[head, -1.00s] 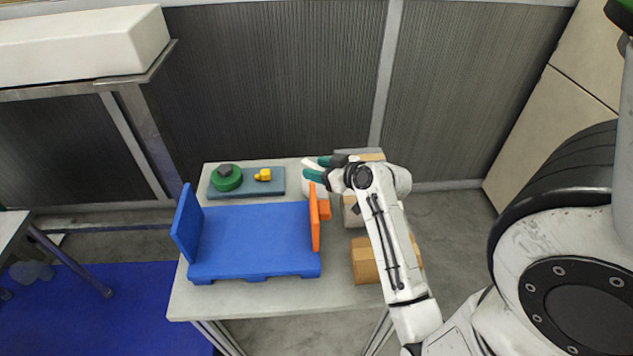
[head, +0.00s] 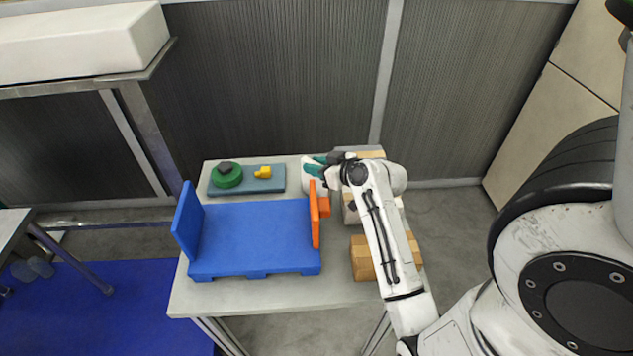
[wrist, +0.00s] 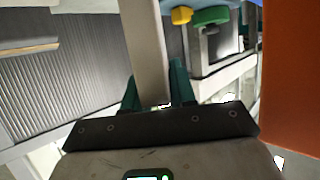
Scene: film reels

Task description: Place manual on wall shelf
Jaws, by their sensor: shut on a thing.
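My gripper (head: 312,166) is over the far right part of the pale table, behind the orange panel. Its teal fingers, also in the wrist view (wrist: 156,92), are shut on a pale slab (wrist: 150,45), which extends up the wrist picture. In the head view the slab is mostly hidden by the fingers; no title or cover shows, so I cannot tell if it is the manual. A metal-framed shelf (head: 150,66) along the wall at the upper left bears a long white box (head: 80,42); I cannot tell if it is the wall shelf.
A blue rack (head: 255,235) with an orange end panel (head: 314,213) fills the table's middle. A grey-blue tray (head: 245,184) behind it holds a green round piece (head: 227,178) and a yellow piece (head: 263,172). Cardboard boxes (head: 362,258) stand on the right.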

